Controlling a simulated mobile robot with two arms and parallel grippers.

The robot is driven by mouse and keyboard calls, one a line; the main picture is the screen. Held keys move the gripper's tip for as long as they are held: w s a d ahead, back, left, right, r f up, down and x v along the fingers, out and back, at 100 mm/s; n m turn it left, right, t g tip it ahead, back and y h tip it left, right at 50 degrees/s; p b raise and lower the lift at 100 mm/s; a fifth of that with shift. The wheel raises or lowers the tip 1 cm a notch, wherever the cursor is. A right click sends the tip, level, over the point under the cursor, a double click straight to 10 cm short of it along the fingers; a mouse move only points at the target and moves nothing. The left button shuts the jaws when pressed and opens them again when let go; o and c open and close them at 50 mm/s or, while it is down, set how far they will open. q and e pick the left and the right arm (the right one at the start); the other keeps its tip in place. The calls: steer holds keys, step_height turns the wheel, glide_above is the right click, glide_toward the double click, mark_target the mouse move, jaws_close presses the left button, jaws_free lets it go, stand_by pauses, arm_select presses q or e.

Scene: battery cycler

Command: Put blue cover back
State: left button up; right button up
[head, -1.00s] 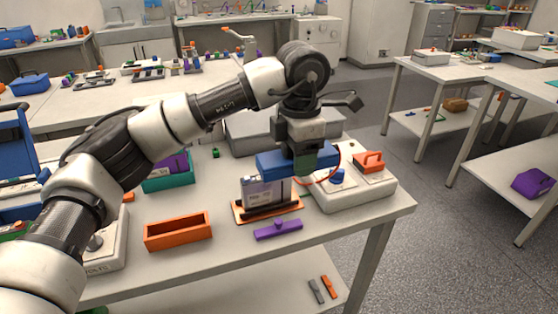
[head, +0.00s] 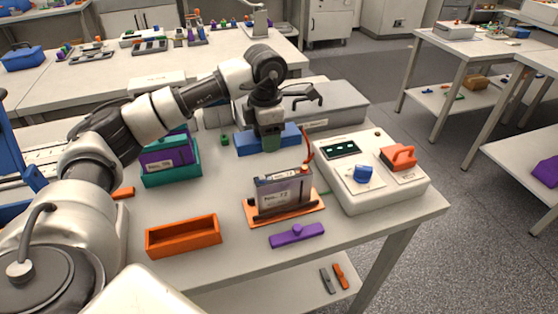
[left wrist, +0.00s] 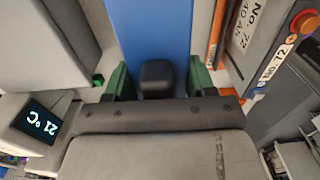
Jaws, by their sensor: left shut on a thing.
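The blue cover (head: 249,145) is a long blue bar. My left gripper (head: 270,143) is shut on it near its middle and holds it behind the battery (head: 285,194). In the left wrist view, the blue cover (left wrist: 150,30) runs between the green fingers of the gripper (left wrist: 152,80). The grey battery stands upright on an orange base (head: 315,210), its top bare, apart from the cover. The battery also shows at the right of the left wrist view (left wrist: 250,40), with an orange terminal. My right gripper is not in view.
A white device (head: 375,198) with a blue knob and orange handle stands right of the battery. A red lead (head: 308,147) rises beside the battery. A purple bar (head: 297,236) and orange tray (head: 183,236) lie in front. A teal bin (head: 172,178) stands left.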

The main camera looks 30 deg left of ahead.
mark_target(268, 170)
arm_select(q)
steer(key=shift+s+d+f, duration=0.1)
steer(key=shift+f, duration=4.05)
steer(key=o, duration=1)
steer(key=shift+f, duration=0.1)
step_height(268, 170, up, 12)
steer(key=shift+r, duration=0.2)
